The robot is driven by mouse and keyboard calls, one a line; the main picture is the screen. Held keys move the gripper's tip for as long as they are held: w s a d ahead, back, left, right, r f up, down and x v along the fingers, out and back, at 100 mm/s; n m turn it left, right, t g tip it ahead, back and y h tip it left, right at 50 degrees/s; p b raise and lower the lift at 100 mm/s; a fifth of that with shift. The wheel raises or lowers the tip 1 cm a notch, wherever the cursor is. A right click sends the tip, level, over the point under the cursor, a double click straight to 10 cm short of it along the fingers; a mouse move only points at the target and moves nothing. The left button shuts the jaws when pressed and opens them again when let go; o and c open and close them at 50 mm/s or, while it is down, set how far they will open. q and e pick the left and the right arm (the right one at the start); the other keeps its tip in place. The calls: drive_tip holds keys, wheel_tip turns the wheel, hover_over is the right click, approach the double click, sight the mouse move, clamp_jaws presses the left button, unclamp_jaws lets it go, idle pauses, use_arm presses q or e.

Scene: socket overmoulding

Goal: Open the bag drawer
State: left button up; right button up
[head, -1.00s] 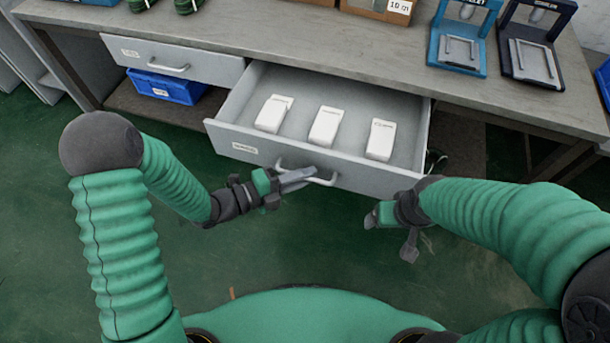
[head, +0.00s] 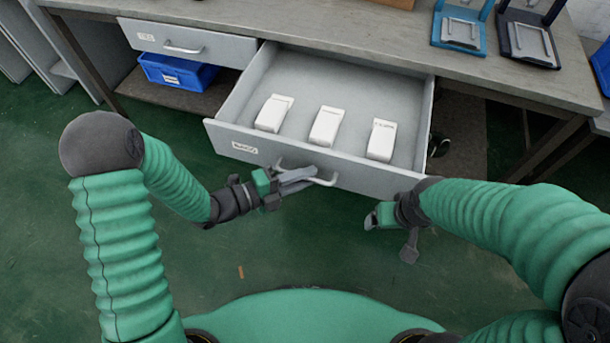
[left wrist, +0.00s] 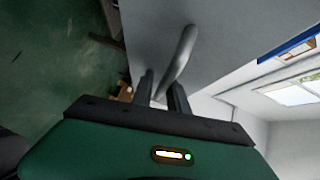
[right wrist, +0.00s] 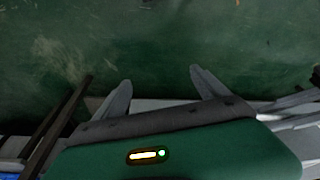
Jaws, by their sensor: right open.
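The bag drawer (head: 290,167) is a grey drawer pulled well out from under the bench, with a label and a curved handle (head: 325,180) on its front. White boxes (head: 327,126) lie inside it, three in view. My left gripper (head: 300,176) is at the left part of the handle. In the left wrist view, the handle (left wrist: 180,58) passes between the close-set fingers (left wrist: 162,92), which are shut on it. My right gripper (head: 372,220) is in front of the drawer's right side, apart from it. In the right wrist view, its fingers (right wrist: 160,92) are spread and empty.
A shut drawer (head: 188,44) is at the left, with a blue bin (head: 178,76) on the shelf below. Blue and dark stands (head: 460,30) are on the bench top (head: 330,38) at the right.

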use_arm(q)
drive_tip(key=shift+r, duration=0.1)
idle(0.3)
drive_tip(key=shift+s+a+r, duration=0.1)
drive_tip(key=shift+a, duration=0.25)
drive_tip(key=p+v, duration=0.3)
drive_tip(key=v, duration=1.3)
drive_tip(key=shift+f+p, duration=0.2)
drive_tip(key=shift+p, duration=0.15)
drive_tip(key=shift+a, duration=0.1)
